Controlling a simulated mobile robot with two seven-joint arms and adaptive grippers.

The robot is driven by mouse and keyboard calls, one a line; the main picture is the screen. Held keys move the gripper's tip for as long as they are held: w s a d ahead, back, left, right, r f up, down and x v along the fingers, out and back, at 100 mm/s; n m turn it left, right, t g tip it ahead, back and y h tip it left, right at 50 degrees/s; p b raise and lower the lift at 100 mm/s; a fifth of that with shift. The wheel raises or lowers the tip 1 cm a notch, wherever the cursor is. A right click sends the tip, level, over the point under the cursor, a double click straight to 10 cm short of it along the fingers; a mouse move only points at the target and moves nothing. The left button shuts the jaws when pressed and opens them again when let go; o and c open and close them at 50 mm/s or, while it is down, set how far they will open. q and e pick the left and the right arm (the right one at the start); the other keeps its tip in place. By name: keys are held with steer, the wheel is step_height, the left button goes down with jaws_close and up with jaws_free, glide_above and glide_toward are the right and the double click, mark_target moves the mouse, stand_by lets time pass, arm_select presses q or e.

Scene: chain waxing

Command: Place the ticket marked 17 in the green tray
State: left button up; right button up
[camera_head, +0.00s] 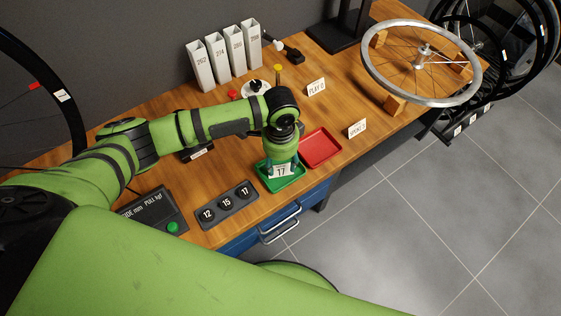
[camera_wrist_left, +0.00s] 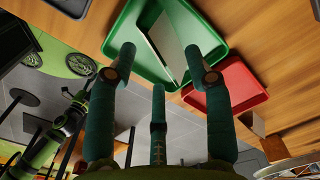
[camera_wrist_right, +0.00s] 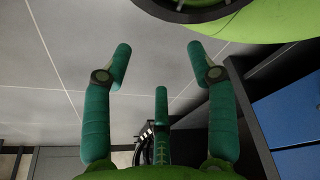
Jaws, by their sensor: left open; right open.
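The white ticket marked 17 (camera_head: 281,171) is at the green tray (camera_head: 293,183), under my left gripper (camera_head: 281,158). In the left wrist view the ticket (camera_wrist_left: 163,42) shows as a pale slab within the rim of the green tray (camera_wrist_left: 117,38), leaning or lying at a slant; which I cannot tell. My left gripper is open, its fingers spread on either side of the ticket with a gap to it. My right gripper (camera_wrist_right: 158,52) is open and empty over the grey floor, and is out of the head view.
A red tray (camera_head: 321,148) sits right of the green tray. A dark holder (camera_head: 227,207) with labels 12, 15 and 17 lies in front. A gauge box (camera_head: 160,212) is at left. Numbered white bins (camera_head: 200,66) and a wheel (camera_head: 421,62) stand farther back.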

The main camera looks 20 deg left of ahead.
mark_target(281, 165)
arm_select(q)
step_height(281, 165, up, 11)
steer(key=p, duration=0.1)
arm_select(e)
steer(key=shift+g, duration=0.6)
steer(key=s, duration=0.5)
steer(key=shift+s+a+r, duration=0.15)
steer(key=shift+a+r, duration=0.2)
arm_select(q)
steer(key=shift+w, duration=0.1)
arm_select(e)
steer(key=shift+d, duration=0.1)
